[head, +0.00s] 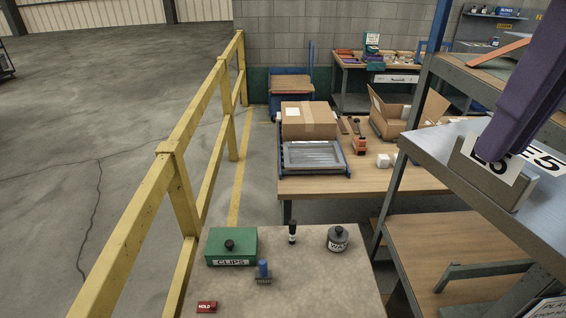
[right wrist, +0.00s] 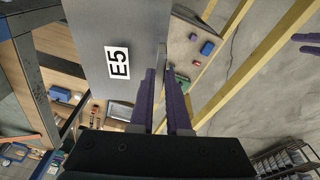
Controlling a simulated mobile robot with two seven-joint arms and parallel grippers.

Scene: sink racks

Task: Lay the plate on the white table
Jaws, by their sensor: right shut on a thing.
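My right gripper (head: 510,135), with purple fingers, is shut on a thin grey plate (head: 491,188) at the right of the head view. The plate stands on edge above the metal shelf top and carries a white E5 label; I cannot tell whether it touches the shelf. In the right wrist view the plate (right wrist: 162,55) shows edge-on beyond the fingers (right wrist: 165,100). The pale-topped table (head: 310,285), the nearest to white, stands low in front. My left gripper (right wrist: 306,43) shows at the right wrist view's edge, its fingers apart and empty.
The pale table holds a green CLIPS box (head: 231,246), a dark bottle (head: 292,232), a WAX tin (head: 338,239), a blue-handled brush (head: 263,272) and a red HOLD block (head: 207,307). Its front right is clear. A yellow rail (head: 165,205) runs left; a shelf post (head: 400,165) stands right.

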